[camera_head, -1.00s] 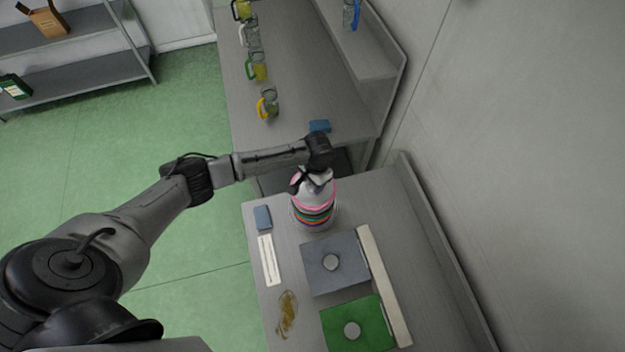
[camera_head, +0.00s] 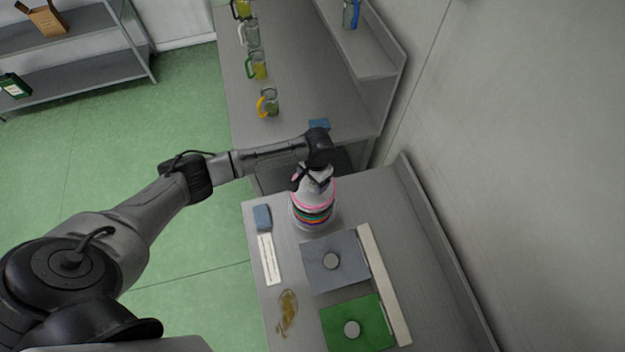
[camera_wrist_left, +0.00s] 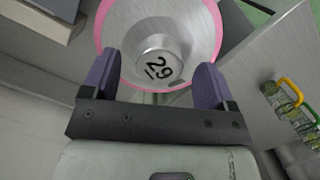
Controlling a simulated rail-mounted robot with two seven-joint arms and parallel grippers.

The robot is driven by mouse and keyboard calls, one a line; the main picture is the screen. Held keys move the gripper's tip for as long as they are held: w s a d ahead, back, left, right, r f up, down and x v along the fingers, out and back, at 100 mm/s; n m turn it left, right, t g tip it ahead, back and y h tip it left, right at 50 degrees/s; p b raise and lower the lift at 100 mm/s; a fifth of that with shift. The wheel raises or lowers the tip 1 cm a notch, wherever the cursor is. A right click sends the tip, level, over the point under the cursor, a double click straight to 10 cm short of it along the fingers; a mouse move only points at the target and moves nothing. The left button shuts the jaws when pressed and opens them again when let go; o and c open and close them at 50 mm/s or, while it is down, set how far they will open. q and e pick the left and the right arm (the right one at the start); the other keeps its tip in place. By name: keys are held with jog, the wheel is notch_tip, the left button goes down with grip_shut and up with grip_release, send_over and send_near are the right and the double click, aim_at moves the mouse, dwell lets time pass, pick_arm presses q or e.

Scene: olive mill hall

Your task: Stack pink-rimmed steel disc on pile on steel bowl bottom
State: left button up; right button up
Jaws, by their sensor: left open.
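The pink-rimmed steel disc (camera_head: 316,207) lies on top of a pile of coloured-rimmed discs (camera_head: 314,216) on the table. A pale steel edge, likely the steel bowl bottom (camera_head: 318,228), shows under the pile. In the left wrist view the disc (camera_wrist_left: 125,30) shows its pink rim and a central knob (camera_wrist_left: 158,66) marked 29. My left gripper (camera_head: 313,181) is open above the disc. In the left wrist view its fingers (camera_wrist_left: 158,82) stand apart on either side of the knob; no grip shows. My right gripper is not in view.
A grey plate (camera_head: 318,279) and a green plate (camera_head: 372,335), each with a knob, lie nearer beside a pale bar (camera_head: 383,285). A blue block (camera_head: 262,217), a white strip (camera_head: 269,259) and a brownish stain (camera_head: 287,312) are on the left. Several jugs (camera_head: 269,103) stand on the far table.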

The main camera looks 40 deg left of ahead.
pick_arm(q)
notch_tip(320, 180, up, 13)
jog(key=w+b, duration=0.1)
jog(key=shift+w+f, duration=0.2)
jog(key=shift+w, duration=0.1)
jog(key=shift+d, duration=0.1)
dwell(0.3)
